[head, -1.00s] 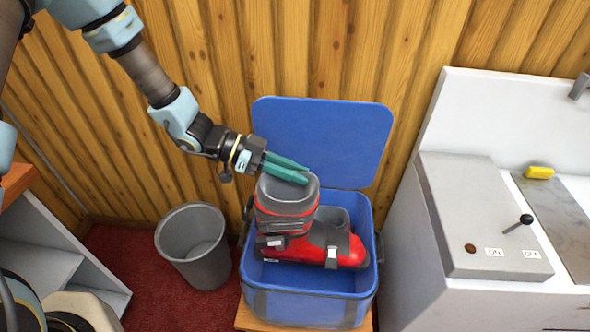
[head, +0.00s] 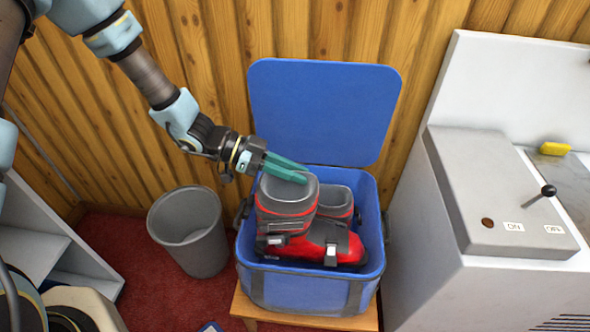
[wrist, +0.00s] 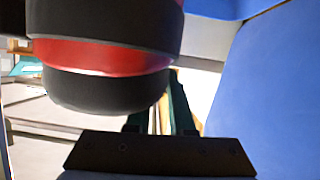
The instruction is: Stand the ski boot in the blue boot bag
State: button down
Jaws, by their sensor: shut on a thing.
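A red and dark-grey ski boot (head: 287,222) is upright in the blue boot bag (head: 310,298), toe to the right. Its cuff rises above the bag's rim. A second grey cuff with red trim (head: 336,202) shows behind it, apparently another boot; its lower part is hidden. My gripper (head: 296,172) comes from the upper left, its teal fingers shut on the top edge of the front boot's cuff. In the wrist view the boot's black and red cuff (wrist: 105,55) fills the upper left, beside the teal fingers (wrist: 162,112). Whether the sole touches the bag's floor is hidden.
The bag's lid (head: 322,110) stands open against the wooden wall. The bag rests on a wooden stand (head: 250,310). A grey bin (head: 190,235) is left of it on red carpet. A white bench with a lever (head: 500,200) is close on the right.

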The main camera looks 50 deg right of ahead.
aim_at(295, 197)
notch_tip(295, 197, down, 8)
jog(key=b, duration=0.6)
jog(key=shift+f+b, duration=0.25)
jog(key=shift+b, duration=0.15)
jog(key=shift+f+b, duration=3.15)
jog(key=shift+f, duration=2.2)
jog(key=c, duration=0.7)
grip_release()
jog(key=shift+w+f, duration=0.1)
jog(key=shift+a+f, duration=0.1)
jog(key=shift+w, duration=0.1)
